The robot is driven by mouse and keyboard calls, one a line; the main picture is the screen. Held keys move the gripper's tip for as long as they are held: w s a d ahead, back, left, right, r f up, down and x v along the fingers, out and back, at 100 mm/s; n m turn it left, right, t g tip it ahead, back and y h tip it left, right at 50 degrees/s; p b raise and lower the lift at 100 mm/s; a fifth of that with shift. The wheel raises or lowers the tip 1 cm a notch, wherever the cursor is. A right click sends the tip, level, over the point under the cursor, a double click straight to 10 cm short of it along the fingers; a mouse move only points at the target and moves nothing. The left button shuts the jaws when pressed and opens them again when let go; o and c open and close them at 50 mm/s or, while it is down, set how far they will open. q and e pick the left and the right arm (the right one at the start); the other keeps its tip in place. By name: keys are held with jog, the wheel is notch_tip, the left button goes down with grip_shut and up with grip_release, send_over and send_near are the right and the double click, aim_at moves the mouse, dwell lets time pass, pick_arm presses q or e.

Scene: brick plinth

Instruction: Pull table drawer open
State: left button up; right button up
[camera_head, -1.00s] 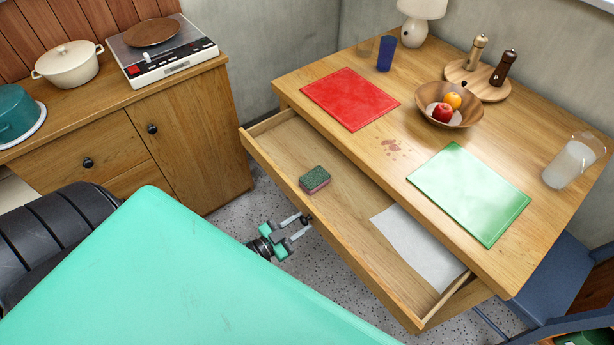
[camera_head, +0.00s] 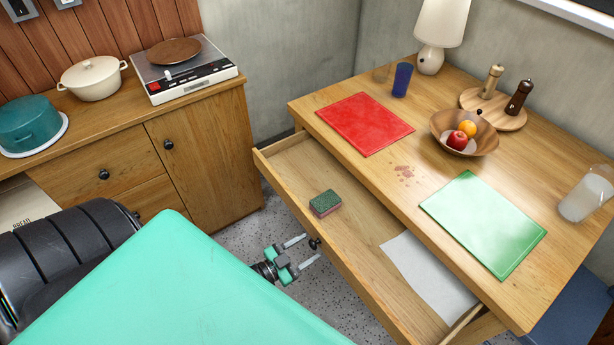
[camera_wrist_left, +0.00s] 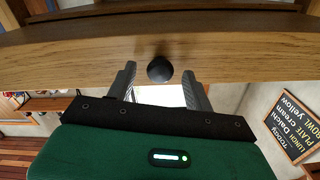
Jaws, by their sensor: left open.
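The table drawer (camera_head: 290,207) stands well open from the wooden table (camera_head: 400,190). Inside it lie a green and pink sponge (camera_head: 325,203) and a sheet of white paper (camera_head: 428,276). My left gripper (camera_head: 308,250) is open at the drawer front. The dark round drawer knob (camera_head: 315,244) is between or just beyond its fingertips. In the left wrist view the knob (camera_wrist_left: 160,69) sits between the two spread fingers (camera_wrist_left: 162,85), with gaps on both sides. My right gripper is not in view.
On the table are a red mat (camera_head: 365,123), a green mat (camera_head: 483,222), a fruit bowl (camera_head: 464,133), a blue cup (camera_head: 402,80), a lamp (camera_head: 440,30) and a glass of milk (camera_head: 586,193). A cabinet (camera_head: 205,165) stands at left. Speckled floor (camera_head: 240,236) is clear between.

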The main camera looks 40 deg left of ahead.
pick_arm(q)
jog(key=b+v, duration=0.1)
jog(key=v, duration=1.2)
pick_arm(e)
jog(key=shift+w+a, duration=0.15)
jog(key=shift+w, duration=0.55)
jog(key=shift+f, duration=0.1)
